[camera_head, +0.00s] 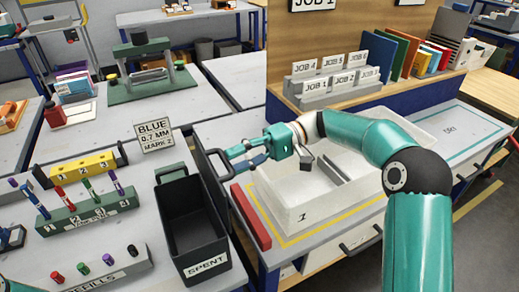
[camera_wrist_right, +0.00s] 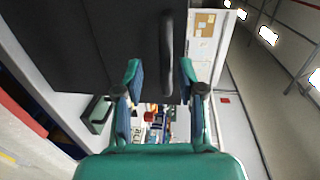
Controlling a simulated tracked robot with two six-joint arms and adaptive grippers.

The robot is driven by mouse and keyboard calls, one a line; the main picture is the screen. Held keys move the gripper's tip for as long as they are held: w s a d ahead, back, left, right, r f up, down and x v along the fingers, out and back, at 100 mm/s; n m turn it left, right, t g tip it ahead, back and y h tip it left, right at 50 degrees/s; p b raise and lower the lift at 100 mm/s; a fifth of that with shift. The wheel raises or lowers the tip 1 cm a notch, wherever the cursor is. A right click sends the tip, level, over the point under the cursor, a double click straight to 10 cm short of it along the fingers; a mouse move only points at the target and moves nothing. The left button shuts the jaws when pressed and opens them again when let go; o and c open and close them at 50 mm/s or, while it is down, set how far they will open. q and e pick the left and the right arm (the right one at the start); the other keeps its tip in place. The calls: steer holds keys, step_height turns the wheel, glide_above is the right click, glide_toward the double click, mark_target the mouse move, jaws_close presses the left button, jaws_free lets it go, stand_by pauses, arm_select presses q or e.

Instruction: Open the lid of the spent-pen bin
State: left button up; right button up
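The spent-pen bin (camera_head: 204,262) is a dark open-topped box with a white SPENT label on its front. Its dark lid (camera_head: 205,172) stands raised at the bin's right side, and the bin's dark inside shows. A loop handle (camera_head: 221,165) sits on the lid's outer face. My right gripper (camera_head: 236,158) is at this handle, right of the lid. In the right wrist view, the dark lid (camera_wrist_right: 85,45) fills the upper left, and the handle (camera_wrist_right: 167,50) passes between the parted fingers (camera_wrist_right: 158,78), closer to the right one. My left gripper is out of view.
A green pen rack (camera_head: 85,215) and a yellow block (camera_head: 80,168) stand left of the bin. A BLUE sign (camera_head: 154,136) stands behind it. A red bar (camera_head: 250,217) and a white tray (camera_head: 310,215) lie to the right, under my right arm.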

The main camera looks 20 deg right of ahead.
steer(key=w+d+r, duration=0.1)
steer(key=d, duration=0.9)
steer(key=shift+w+d, duration=0.15)
steer(key=shift+d, duration=0.2)
